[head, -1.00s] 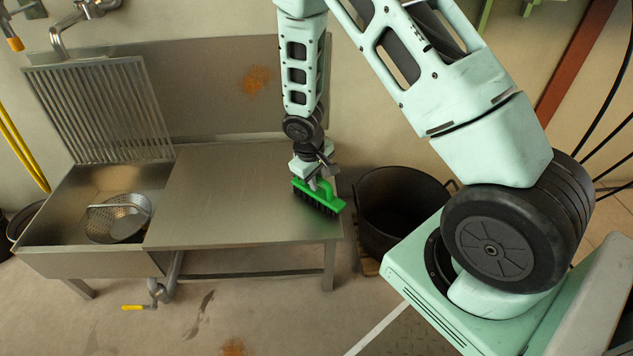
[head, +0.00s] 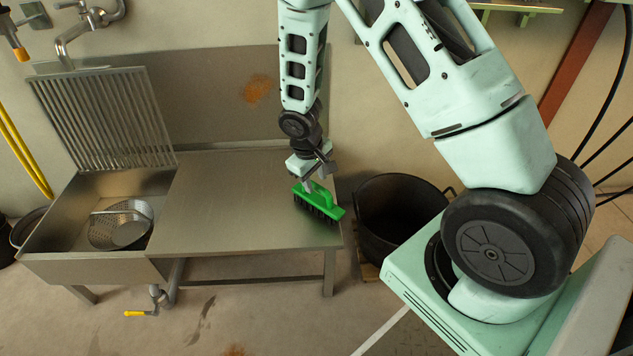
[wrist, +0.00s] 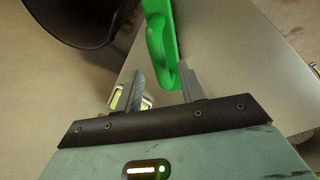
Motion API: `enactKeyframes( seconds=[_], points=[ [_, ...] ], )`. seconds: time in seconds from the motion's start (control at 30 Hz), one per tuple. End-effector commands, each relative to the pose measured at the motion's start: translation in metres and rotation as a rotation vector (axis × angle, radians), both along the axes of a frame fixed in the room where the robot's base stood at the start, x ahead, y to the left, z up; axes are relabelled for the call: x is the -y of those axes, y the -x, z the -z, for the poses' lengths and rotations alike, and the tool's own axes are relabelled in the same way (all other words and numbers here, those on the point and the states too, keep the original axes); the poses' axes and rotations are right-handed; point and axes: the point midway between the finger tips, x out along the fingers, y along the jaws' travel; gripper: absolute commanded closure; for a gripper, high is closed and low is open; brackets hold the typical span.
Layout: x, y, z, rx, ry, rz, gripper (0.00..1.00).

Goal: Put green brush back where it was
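The green brush (head: 319,200) has a green body with a loop handle and dark bristles. In the head view it is at the right end of the steel worktop (head: 228,205), bristles down, and appears to rest there. My gripper (head: 311,185) is directly above it, pointing down. In the wrist view, my gripper (wrist: 162,86) has its two fingers apart. The brush's green handle (wrist: 160,45) reaches in between them, close to the right finger, with a gap to the left finger. The bristles are hidden in the wrist view.
A sink basin (head: 70,235) with a metal strainer (head: 108,228) adjoins the worktop on the left. A large dark pot (head: 385,240) stands just right of the worktop; its dark rim also shows in the wrist view (wrist: 85,25). A wall backs the worktop, whose middle is clear.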

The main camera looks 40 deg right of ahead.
Motion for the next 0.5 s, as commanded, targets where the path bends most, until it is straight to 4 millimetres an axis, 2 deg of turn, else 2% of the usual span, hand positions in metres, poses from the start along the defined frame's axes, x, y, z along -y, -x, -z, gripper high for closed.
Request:
enactKeyframes(
  seconds=[0.03,0.2,0.33,0.5],
  points=[
    [-0.003,0.000,-0.018,0.003,-0.001,-0.002,0.61],
    [-0.010,0.002,-0.052,0.002,0.000,-0.001,0.61],
    [-0.014,0.002,-0.069,0.001,0.000,-0.001,0.61],
    [-0.019,0.004,-0.081,0.000,-0.003,-0.003,0.61]
  ],
)
